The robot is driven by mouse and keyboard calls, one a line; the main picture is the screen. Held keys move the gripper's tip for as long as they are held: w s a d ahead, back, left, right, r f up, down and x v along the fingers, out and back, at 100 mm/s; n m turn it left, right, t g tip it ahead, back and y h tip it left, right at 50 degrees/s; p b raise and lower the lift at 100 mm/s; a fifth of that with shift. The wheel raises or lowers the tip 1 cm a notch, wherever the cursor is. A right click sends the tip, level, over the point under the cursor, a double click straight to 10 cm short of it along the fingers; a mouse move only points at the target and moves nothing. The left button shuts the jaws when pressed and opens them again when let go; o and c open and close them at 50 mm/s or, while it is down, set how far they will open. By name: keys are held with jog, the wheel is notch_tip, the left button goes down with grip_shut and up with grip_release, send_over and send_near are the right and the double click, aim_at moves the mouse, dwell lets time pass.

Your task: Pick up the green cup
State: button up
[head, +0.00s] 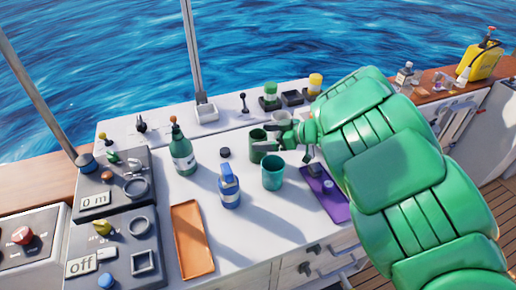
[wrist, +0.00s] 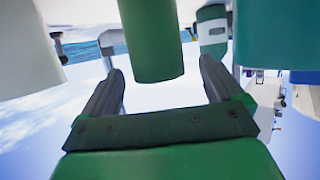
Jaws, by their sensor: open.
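The dark green cup (head: 257,139) stands upright on the white worktop in the head view, left of my gripper (head: 273,137). My gripper partly covers its right side. In the wrist view the green cup (wrist: 152,42) hangs upside down in the picture, between the two fingers of my gripper (wrist: 160,66). The fingers are apart, one on each side of it, with visible gaps, so they do not appear to grip it. How far the cup sits in between the fingers is hard to tell.
A teal cup (head: 272,173) stands close in front, and a whitish cup (head: 281,117) close behind. An orange tray (head: 191,240) and purple mat (head: 328,200) lie nearer the front.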

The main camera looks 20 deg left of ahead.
aim_at(253, 136)
jog(key=shift+r+x, duration=0.2)
jog(key=shift+x, duration=2.4)
jog(key=shift+w, duration=0.15)
jog(key=c, duration=1.2)
jog(key=shift+r, duration=0.1)
